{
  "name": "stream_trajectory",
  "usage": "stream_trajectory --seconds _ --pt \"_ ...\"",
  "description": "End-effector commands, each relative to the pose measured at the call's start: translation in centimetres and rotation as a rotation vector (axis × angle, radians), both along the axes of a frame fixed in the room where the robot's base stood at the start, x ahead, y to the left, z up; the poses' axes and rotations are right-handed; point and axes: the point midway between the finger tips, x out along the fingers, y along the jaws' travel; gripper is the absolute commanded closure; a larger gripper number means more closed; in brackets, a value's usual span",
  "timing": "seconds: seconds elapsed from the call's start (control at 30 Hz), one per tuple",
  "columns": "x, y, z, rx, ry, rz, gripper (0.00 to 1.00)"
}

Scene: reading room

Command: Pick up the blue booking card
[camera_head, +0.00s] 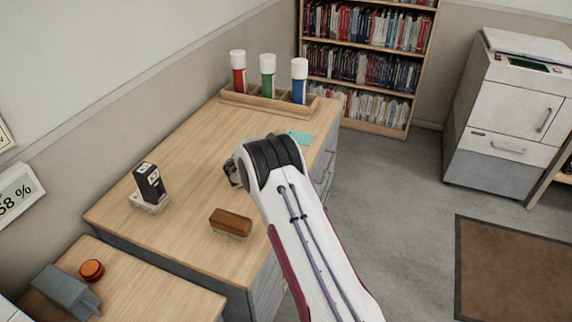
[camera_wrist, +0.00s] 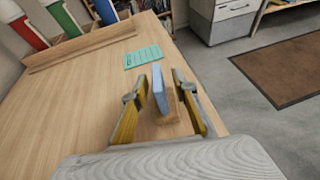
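The blue booking card (camera_wrist: 160,86) stands upright in a small wooden holder (camera_wrist: 168,118) near the desk's right edge in the wrist view. My gripper (camera_wrist: 160,88) is open, with one yellow-padded finger on each side of the card. Gaps show between the card and both fingers. In the head view my arm hides the card and its holder, and only a bit of my gripper (camera_head: 234,173) shows.
A teal printed sheet (camera_wrist: 143,56) lies flat on the desk (camera_head: 180,230) beyond the card. A wooden rack (camera_head: 236,101) with red, green and blue white-capped tubes stands at the back. A brown brush (camera_head: 231,222) and black stamp (camera_head: 149,184) are nearer.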

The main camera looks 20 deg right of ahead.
Motion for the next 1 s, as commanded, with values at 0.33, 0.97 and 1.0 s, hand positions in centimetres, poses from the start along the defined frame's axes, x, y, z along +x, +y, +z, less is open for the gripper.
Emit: stream_trajectory --seconds 0.33,0.97,1.0 --pt "0.0 0.0 0.1 -0.001 -0.001 0.0 1.0" --pt "0.1 0.0 3.3 -0.001 -0.004 0.0 1.0" --pt "0.1 0.0 3.8 0.0 -0.004 0.0 1.0"
